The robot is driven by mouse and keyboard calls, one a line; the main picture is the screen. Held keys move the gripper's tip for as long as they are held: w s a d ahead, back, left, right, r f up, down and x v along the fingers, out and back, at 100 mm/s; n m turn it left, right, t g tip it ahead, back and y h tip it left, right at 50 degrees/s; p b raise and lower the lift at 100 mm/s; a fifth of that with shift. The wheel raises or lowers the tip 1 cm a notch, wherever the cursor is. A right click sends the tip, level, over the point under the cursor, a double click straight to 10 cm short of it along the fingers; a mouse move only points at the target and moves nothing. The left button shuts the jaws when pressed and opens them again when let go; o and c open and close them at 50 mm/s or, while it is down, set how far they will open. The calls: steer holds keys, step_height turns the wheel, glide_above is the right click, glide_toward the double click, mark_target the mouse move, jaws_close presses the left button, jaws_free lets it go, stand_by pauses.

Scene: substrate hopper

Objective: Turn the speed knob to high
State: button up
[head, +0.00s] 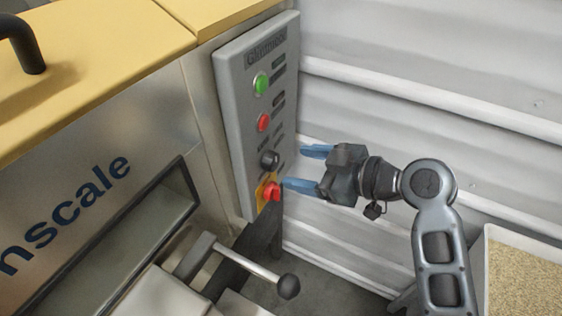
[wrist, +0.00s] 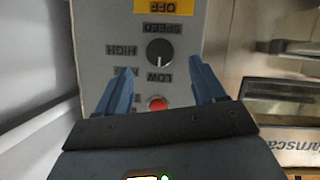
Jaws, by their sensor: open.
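The speed knob (head: 269,160) is black and sits on the grey control panel (head: 232,100), below two push buttons. My gripper (head: 298,168) is open with blue fingers, to the right of the knob. The fingers are apart and empty, and the knob looks clear of them.
A green button (head: 261,83) and a red button (head: 264,121) are above. A ball-ended lever (head: 288,286) juts out lower down.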

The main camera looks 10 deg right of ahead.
mark_target(276, 163)
steer(key=x, duration=0.6)
steer(key=c, duration=1.1)
